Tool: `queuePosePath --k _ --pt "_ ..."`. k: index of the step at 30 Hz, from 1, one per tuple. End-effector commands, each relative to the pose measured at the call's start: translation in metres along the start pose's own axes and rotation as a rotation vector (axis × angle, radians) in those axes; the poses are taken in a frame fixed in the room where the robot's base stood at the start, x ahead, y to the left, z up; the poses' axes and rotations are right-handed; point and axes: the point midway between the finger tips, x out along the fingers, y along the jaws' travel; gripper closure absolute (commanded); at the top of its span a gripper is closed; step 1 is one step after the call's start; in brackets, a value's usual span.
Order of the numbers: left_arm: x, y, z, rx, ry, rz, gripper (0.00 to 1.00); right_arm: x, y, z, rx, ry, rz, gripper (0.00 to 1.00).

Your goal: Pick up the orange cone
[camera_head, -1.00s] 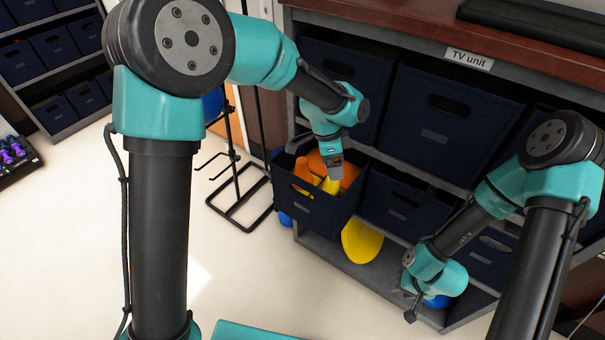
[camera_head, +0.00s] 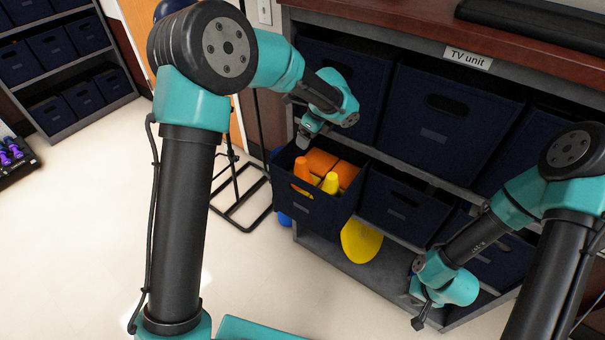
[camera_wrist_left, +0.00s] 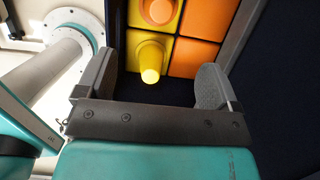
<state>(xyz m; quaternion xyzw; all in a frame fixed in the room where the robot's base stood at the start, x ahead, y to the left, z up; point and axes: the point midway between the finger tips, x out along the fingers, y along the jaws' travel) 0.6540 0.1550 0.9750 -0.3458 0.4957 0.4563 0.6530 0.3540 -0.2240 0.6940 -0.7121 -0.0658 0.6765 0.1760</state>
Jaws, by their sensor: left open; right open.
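An orange cone (camera_head: 302,172) stands in the left part of a pulled-out dark blue bin (camera_head: 318,212), next to a yellow cone (camera_head: 330,183). In the left wrist view the orange cone (camera_wrist_left: 158,10) is at the top, cut off by the frame edge, with the yellow cone (camera_wrist_left: 150,62) nearer. My left gripper (camera_head: 303,138) is above the bin's back left corner, apart from the cones. Its fingers (camera_wrist_left: 152,88) are open and empty in the wrist view. My right gripper (camera_head: 420,312) is low in front of the shelf, away from the bin, and open.
Orange blocky pieces (camera_head: 345,173) lie behind the cones in the bin. Other dark blue bins (camera_head: 400,200) fill the shelf unit. A yellow object (camera_head: 361,242) sits on the bottom shelf. A black stand (camera_head: 240,205) is left of the bin.

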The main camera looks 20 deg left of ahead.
Motion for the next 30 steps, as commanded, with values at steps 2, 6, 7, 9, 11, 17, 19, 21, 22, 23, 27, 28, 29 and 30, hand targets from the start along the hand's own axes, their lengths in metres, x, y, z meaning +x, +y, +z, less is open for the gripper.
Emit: queuePosePath --k 2,6,7,9,11,17,19,21,22,23,27,28,29,30 --pt "0.000 0.000 0.000 0.000 0.001 0.000 0.13 0.000 0.000 0.000 0.000 0.000 0.000 0.57" --pt "0.008 0.000 0.000 -0.001 0.001 0.002 0.13 0.000 0.000 0.000 0.000 0.000 0.000 0.57" --pt "0.011 0.000 0.000 -0.001 0.001 0.002 0.13 0.000 0.000 0.000 0.000 0.000 0.000 0.57" --pt "0.020 0.000 0.000 0.000 0.001 0.002 0.13 0.000 0.000 0.000 0.000 0.000 0.000 0.57" --pt "0.030 0.001 0.000 -0.001 0.002 0.004 0.13 0.000 0.000 0.000 0.000 0.000 0.000 0.57" --pt "0.065 0.001 0.000 -0.001 0.002 0.004 0.13 0.000 0.000 0.000 0.000 0.000 0.000 0.57" --pt "0.076 0.001 -0.001 -0.001 0.003 0.003 0.13 0.000 0.000 0.000 0.000 0.000 0.000 0.57" --pt "0.089 0.001 -0.001 -0.002 0.002 0.004 0.13 0.000 0.000 0.000 0.000 0.000 0.000 0.57" --pt "0.093 0.001 0.000 -0.002 0.002 0.003 0.13 0.000 0.000 0.000 0.000 0.000 0.000 0.57" --pt "0.098 0.001 -0.001 -0.001 0.002 0.002 0.13 0.000 0.000 0.000 0.000 0.000 0.000 0.57" --pt "0.116 0.000 -0.001 -0.002 0.002 0.002 0.13 0.000 0.000 0.000 0.000 0.000 0.000 0.57" --pt "0.118 0.000 -0.001 -0.002 0.002 0.001 0.13 0.000 0.000 0.000 0.000 0.000 0.000 0.57" --pt "0.120 0.000 -0.001 -0.002 0.002 0.001 0.13 0.000 0.000 0.000 0.000 0.000 0.000 0.57" --pt "0.121 0.000 -0.001 -0.002 0.002 0.000 0.13 0.000 0.000 0.000 0.000 0.000 0.000 0.57"
